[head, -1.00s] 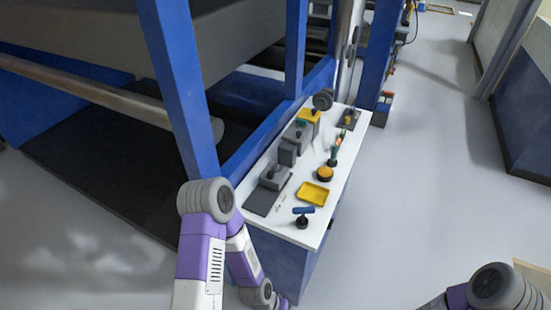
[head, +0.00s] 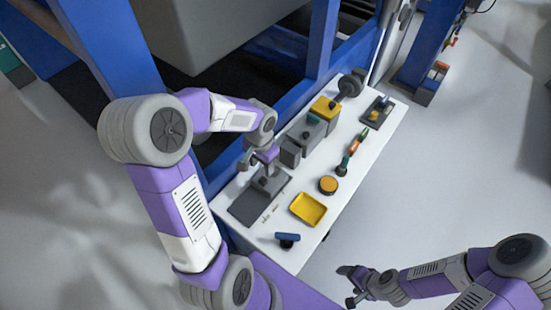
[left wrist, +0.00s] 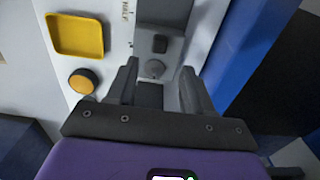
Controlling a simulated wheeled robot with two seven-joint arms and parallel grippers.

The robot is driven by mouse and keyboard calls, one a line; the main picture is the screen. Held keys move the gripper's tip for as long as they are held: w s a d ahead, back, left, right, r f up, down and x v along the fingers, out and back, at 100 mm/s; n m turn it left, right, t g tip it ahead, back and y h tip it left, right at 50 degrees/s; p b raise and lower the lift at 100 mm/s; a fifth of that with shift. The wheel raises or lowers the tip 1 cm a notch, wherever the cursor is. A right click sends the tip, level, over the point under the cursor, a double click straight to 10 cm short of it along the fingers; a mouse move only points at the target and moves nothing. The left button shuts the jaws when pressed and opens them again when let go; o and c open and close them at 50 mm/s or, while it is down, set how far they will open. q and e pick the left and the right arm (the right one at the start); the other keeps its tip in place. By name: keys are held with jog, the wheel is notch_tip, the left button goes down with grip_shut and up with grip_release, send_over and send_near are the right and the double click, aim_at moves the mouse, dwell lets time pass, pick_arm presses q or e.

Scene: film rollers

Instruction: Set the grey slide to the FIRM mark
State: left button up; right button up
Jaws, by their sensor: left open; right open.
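The grey slide (head: 272,184), a block with a round knob, sits at the far end of a dark grey plate (head: 250,209) on the white bench. My left gripper (head: 264,160) is open just above the slide. In the left wrist view, the open fingers (left wrist: 160,68) stand either side of the slide's knob (left wrist: 155,67), with no grip visible. A HALF mark (left wrist: 125,10) is printed beside the plate there; no FIRM mark is readable. My right gripper (head: 352,286) is open and empty, off the bench's front right.
The white bench also holds a yellow tray (head: 308,210), an orange button (head: 328,185), a blue-handled knob (head: 287,239) and grey and yellow blocks (head: 325,108) behind. A blue machine post (head: 110,50) stands left.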

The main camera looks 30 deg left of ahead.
aim_at(263, 179)
pick_arm(q)
jog(key=shift+w+f, duration=0.1)
jog(key=shift+f, duration=0.3)
jog(key=f+b, duration=0.1)
jog(key=f, duration=0.2)
jog(key=f+b, duration=0.1)
jog(key=f, duration=0.2)
jog(key=shift+s+f, duration=0.2)
jog(key=shift+f, duration=0.15)
grip_shut()
